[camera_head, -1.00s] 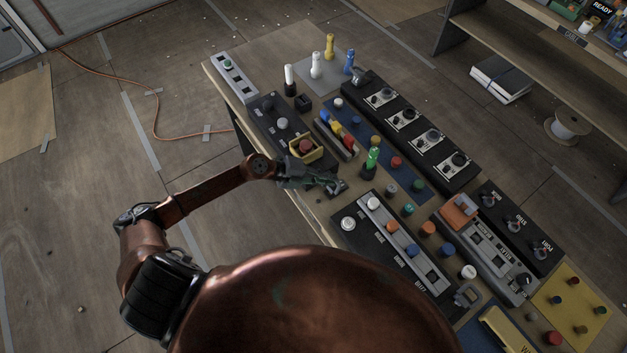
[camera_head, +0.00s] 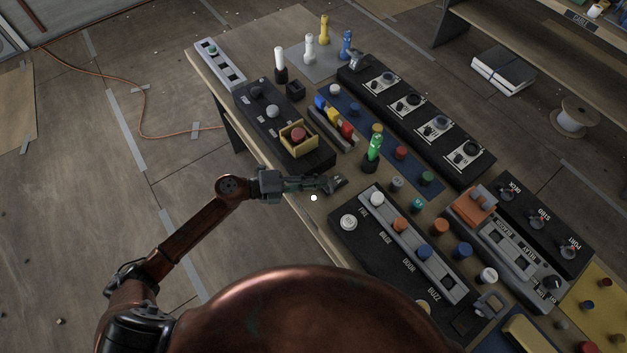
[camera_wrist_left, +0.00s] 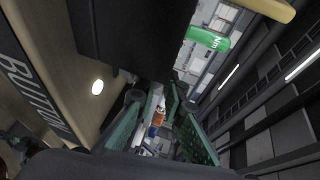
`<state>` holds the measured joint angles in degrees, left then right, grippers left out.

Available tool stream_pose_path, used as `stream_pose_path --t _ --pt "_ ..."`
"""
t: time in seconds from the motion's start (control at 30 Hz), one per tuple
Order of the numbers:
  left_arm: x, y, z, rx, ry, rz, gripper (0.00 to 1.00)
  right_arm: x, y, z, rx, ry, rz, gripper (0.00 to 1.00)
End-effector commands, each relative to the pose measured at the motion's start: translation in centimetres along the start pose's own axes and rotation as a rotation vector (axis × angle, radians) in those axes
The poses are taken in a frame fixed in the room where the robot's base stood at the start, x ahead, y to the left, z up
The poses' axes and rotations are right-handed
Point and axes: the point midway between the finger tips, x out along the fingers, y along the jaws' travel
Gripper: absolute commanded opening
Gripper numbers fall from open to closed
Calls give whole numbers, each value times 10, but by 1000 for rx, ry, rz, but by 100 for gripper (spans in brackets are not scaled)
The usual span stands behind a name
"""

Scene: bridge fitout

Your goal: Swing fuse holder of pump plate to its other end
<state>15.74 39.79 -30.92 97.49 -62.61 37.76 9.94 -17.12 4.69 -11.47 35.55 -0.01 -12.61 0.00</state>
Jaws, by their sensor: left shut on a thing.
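My left gripper (camera_head: 325,184) is low over the near edge of the bench, between the black panel with the yellow-framed red button and the black panel with the coloured buttons. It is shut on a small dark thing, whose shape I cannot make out. In the left wrist view its two green fingers (camera_wrist_left: 158,125) show, with a dark block (camera_wrist_left: 130,35) filling the picture above them. I cannot read a pump label, so I cannot tell which plate is the pump plate or whether the dark thing is its fuse holder. My right gripper is not in view.
A green bottle-like piece (camera_head: 373,150) stands beyond the gripper. The yellow-framed red button (camera_head: 298,137) is to its upper left, and a panel (camera_head: 378,268) with white, orange and blue buttons to its lower right. A white round spot (camera_head: 314,198) lies just below the gripper.

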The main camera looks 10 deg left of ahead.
Motion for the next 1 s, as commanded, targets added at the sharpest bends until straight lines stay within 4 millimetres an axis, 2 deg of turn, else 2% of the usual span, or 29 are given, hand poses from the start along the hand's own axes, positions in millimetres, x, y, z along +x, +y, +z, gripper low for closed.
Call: stream_pose_path --t 0.37,0.4,0.63,1.0 --pt "0 1 0 1 -2 -1 0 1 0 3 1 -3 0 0" --pt "0 2 0 1 -2 0 11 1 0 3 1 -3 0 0" --pt "0 1 0 1 -1 -1 27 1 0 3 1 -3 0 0" --pt "-5 1 0 0 -1 -1 27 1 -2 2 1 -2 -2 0"
